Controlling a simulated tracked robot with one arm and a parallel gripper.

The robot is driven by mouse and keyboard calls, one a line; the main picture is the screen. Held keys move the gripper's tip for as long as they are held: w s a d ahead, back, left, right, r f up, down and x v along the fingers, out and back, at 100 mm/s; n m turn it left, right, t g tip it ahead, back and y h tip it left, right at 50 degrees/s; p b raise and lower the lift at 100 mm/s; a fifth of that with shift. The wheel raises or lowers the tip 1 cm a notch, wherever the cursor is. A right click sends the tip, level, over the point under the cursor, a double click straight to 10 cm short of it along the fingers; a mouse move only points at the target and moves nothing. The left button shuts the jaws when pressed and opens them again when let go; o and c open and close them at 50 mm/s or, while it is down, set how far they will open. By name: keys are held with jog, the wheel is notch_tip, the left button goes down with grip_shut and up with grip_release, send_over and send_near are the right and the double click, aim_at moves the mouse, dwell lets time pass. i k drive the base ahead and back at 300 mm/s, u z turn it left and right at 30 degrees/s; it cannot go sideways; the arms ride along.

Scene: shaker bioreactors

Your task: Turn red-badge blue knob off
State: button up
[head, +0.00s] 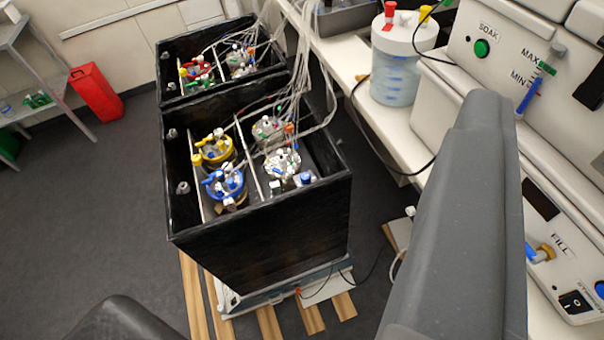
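My gripper (300,205) shows as two dark grey fingers, a large one at the right and the rounded tip of another at the bottom left. They are wide apart with nothing between them. Several blue parts are in view: a blue-ringed vessel (227,185) with blue fittings in the near black box, a blue cap (305,178) to its right, and a blue fitting (533,256) with a brass part by the FILL label. A blue piece (600,289) is cut off at the right edge. I cannot make out a red badge on any of these.
The near black box (265,235) stands on a pale platform above wooden slats. A second black box (165,65) is behind it. The white bench (345,60) carries a red-capped container (396,75) and white machines (485,75). A red bin (96,92) stands left. Floor is clear at left.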

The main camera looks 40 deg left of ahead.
aim_at(305, 177)
jog(key=u, duration=0.05)
jog(key=i, duration=0.95)
jog(key=z, duration=0.1)
